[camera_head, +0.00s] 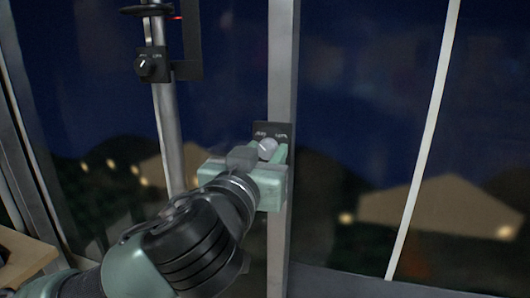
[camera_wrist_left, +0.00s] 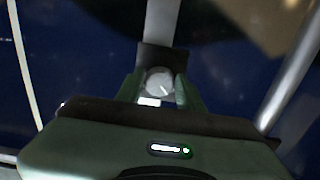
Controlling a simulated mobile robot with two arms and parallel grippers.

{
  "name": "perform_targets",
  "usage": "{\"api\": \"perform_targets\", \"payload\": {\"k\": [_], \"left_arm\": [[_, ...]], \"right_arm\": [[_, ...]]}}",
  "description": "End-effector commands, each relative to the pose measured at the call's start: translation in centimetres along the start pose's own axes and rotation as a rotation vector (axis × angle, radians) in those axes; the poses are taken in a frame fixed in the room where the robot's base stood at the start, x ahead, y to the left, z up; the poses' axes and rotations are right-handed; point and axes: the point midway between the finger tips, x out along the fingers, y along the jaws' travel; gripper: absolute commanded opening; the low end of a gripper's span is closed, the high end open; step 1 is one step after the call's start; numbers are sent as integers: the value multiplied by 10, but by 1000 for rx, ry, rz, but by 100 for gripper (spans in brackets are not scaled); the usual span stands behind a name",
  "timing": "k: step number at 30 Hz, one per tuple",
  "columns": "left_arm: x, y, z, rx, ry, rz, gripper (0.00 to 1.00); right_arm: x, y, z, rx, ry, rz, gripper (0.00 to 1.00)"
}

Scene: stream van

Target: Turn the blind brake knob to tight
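A round pale grey knob (camera_head: 267,148) sits on a dark plate (camera_head: 285,130) on the grey window post. The plate has small white lettering on both sides, too blurred to read. My left gripper (camera_head: 262,157) is at the knob, its green fingers on either side of it. In the left wrist view the knob (camera_wrist_left: 159,81) shows between the spread fingertips (camera_wrist_left: 160,90), with a pale line on its face. The fingers look open around it; whether either one touches it is unclear. My right gripper is not in view.
A second dial (camera_head: 145,66) on a black box is fixed to a metal pole (camera_head: 170,130) at the upper left. Dark window panes lie behind. The grey post (camera_head: 282,60) runs vertically past the knob. A wooden surface (camera_head: 25,258) shows at the lower left.

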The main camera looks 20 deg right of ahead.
Motion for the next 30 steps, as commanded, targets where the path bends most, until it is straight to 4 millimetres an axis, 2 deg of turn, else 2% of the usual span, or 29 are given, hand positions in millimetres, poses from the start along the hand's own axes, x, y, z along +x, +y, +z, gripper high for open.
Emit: {"api": "perform_targets", "payload": {"k": [1, 3, 4, 17, 30], "left_arm": [[0, 0, 0, 0, 0, 0, 20], [0, 0, 0, 0, 0, 0, 1], [0, 0, 0, 0, 0, 0, 0], [0, 0, 0, 87, 0, 0, 0], [0, 0, -1, 459, 0, 0, 0]], "right_arm": [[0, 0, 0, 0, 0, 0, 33], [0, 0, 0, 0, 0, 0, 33], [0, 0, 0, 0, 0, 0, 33], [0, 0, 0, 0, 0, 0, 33], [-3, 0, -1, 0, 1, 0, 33]]}}
